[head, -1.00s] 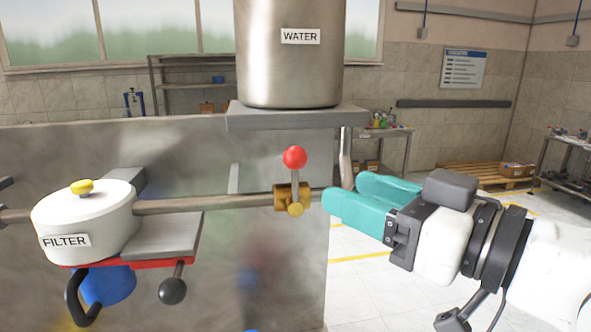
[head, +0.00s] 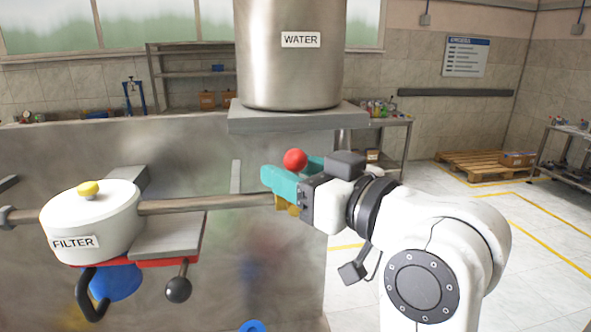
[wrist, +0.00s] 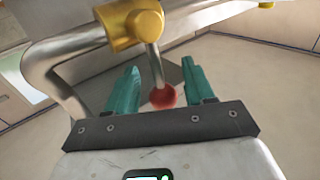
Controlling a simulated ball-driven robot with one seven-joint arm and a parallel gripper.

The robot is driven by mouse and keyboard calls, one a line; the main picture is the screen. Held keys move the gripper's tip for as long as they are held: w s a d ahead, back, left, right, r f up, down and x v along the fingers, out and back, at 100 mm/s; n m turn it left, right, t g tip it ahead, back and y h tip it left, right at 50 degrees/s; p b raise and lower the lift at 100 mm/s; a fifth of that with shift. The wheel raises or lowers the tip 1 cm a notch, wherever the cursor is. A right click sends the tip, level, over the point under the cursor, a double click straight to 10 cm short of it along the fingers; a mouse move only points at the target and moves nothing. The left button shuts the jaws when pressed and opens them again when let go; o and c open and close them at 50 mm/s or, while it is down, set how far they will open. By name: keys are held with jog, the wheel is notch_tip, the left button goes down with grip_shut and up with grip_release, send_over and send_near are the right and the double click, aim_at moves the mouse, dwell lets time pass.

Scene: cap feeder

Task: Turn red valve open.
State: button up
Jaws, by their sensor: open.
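The red valve is a red ball knob (head: 295,160) on a thin metal stem above a brass valve body (head: 283,203) on the pipe. My gripper (head: 290,172) is at the valve in the head view, with its teal fingers on either side of the stem just below the knob. In the wrist view the open fingers (wrist: 158,88) flank the stem, and the red knob (wrist: 163,97) lies between them with gaps on both sides. The brass body also shows in the wrist view (wrist: 135,25). The gripper hides most of the stem and part of the brass body in the head view.
A steel WATER tank (head: 290,70) stands on a grey shelf (head: 295,117) just above the valve. A white FILTER pot (head: 90,225) is on the pipe (head: 205,204) at left, with a black-knobbed lever (head: 178,289) below. A metal panel (head: 230,270) is behind. Floor at right is open.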

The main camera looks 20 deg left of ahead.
grip_shut()
dwell(0.4)
